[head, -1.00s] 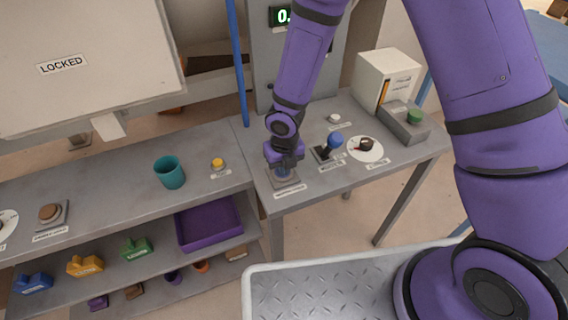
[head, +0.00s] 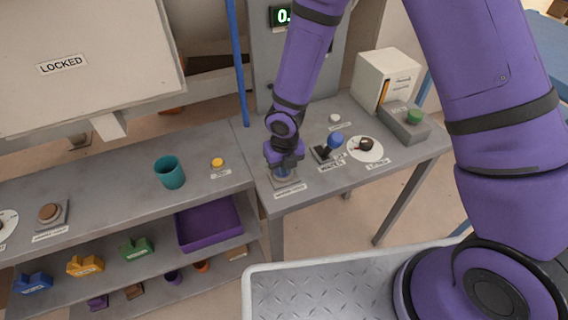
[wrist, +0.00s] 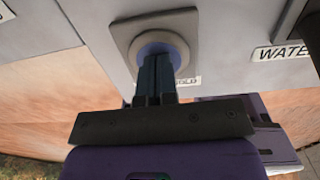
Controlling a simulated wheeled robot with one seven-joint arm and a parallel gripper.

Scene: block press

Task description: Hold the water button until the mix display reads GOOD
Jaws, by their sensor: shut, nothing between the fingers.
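My gripper (head: 284,170) is shut and empty, pointing down at the front left corner of the right-hand table. In the wrist view its fingers (wrist: 157,72) are over the middle of a round blue button (wrist: 176,50) in a square grey plate (wrist: 128,32). They appear to touch it; how far it is pressed I cannot tell. The button's label is partly hidden, ending in "OLD". A lever with a blue knob (head: 336,139) stands to the right; a label partly reading "WATE" (wrist: 283,52) shows there. A display (head: 281,16) shows green "0."; my arm hides the rest.
A dial (head: 366,149), a small white button (head: 335,118) and a box with a green button (head: 414,117) share the table. A teal cup (head: 169,172) and yellow button (head: 217,163) are on the left counter. A "LOCKED" panel (head: 110,90) and blue post (head: 238,70) stand behind.

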